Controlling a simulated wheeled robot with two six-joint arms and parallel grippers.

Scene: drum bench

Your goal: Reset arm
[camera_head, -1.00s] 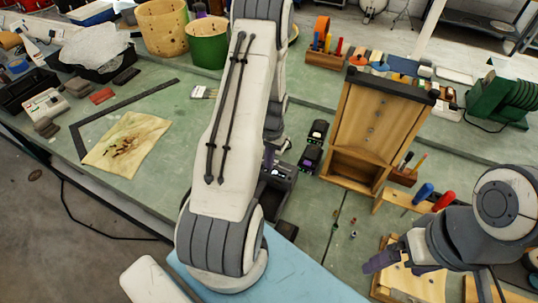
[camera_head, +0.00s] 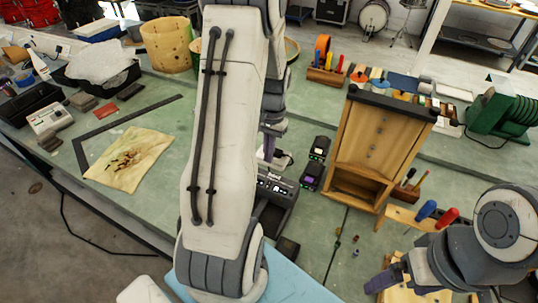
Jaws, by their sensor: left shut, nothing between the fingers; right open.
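My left arm (camera_head: 225,120) is the large white and grey one that fills the middle of the view. The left gripper is shut and empty. My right arm (camera_head: 490,235) comes in at the lower right. Its gripper (camera_head: 385,280) has a purple fingertip over the wooden pieces at the bench's front edge. It is open, though one finger is largely hidden.
A wooden cabinet-like box (camera_head: 375,150) stands right of the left arm. Two small black devices (camera_head: 313,165) sit beside it. A stained cloth (camera_head: 128,160) and a black square (camera_head: 95,140) lie at left. Red and blue-handled tools (camera_head: 437,213) stand near my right arm.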

